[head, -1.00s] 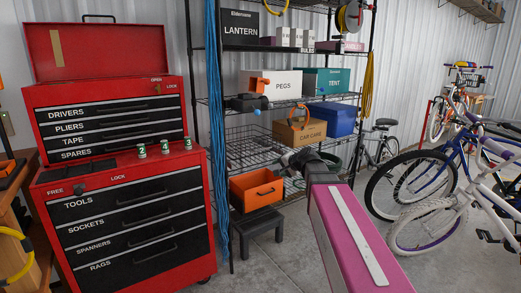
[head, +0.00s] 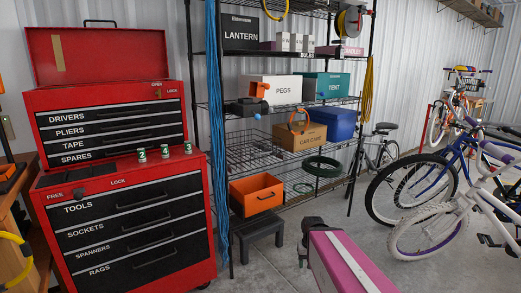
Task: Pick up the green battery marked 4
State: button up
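The green battery marked 4 (head: 165,152) stands upright on the top ledge of the red tool chest's lower cabinet (head: 110,178). It is the middle one of a row of three, between the battery marked 2 (head: 142,155) on its left and the battery marked 3 (head: 188,148) on its right. The three stand apart from one another. My gripper (head: 302,259) is at the lower middle, beyond the end of my magenta arm, over the floor and well right of the chest. It is small, dark and partly hidden by the arm, so its fingers cannot be made out.
A wire shelf (head: 254,158) with boxes stands right of the chest. Bicycles (head: 430,220) stand at the right. Bare floor shows in front of the stool.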

aim_at(164, 149)
jog(key=u, duration=1.3)
